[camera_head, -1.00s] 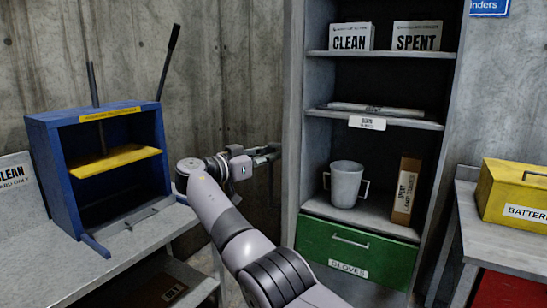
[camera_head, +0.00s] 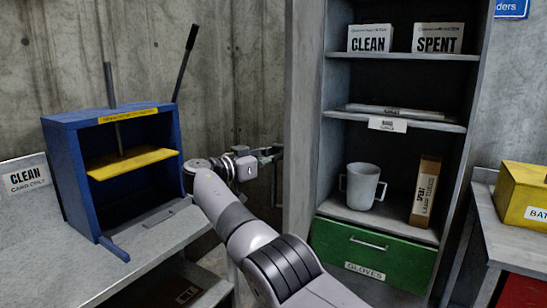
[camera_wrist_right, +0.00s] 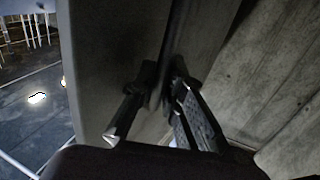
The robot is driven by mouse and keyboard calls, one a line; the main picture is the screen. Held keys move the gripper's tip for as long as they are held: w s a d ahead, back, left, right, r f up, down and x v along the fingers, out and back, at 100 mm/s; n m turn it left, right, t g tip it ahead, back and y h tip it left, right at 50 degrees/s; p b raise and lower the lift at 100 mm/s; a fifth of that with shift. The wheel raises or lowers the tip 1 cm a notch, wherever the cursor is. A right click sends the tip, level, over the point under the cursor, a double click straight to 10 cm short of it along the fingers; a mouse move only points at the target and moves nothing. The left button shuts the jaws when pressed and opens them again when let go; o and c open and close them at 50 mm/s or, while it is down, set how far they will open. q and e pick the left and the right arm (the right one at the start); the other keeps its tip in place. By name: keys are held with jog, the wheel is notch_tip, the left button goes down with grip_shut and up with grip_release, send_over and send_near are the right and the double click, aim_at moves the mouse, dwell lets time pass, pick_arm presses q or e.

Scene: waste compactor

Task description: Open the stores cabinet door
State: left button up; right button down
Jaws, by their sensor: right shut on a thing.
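The stores cabinet (camera_head: 472,135) stands right of centre in the head view, and its shelves show. Its grey door (camera_head: 303,130) stands open at the cabinet's left side, seen at a steep angle. It shows as a grey panel in the right wrist view (camera_wrist_right: 105,60). My right gripper (camera_head: 270,154) is at the outer face of the door, at mid height. In the right wrist view its fingers (camera_wrist_right: 163,112) are on either side of a dark upright handle (camera_wrist_right: 172,45) and shut on it. The exact contact is dark. My left gripper is not in view.
A blue press (camera_head: 60,185) with a yellow plate stands on a grey bench at the left. A concrete wall (camera_head: 240,60) is behind the door. A green glove drawer (camera_head: 340,240) is low in the cabinet. A yellow battery box (camera_head: 525,190) is on the right bench.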

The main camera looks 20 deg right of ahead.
jog(key=shift+r, duration=0.15)
jog(key=c, duration=1.7)
grip_release()
jog(key=shift+d, duration=0.1)
jog(key=shift+o, duration=0.2)
jog(key=v, duration=1.2)
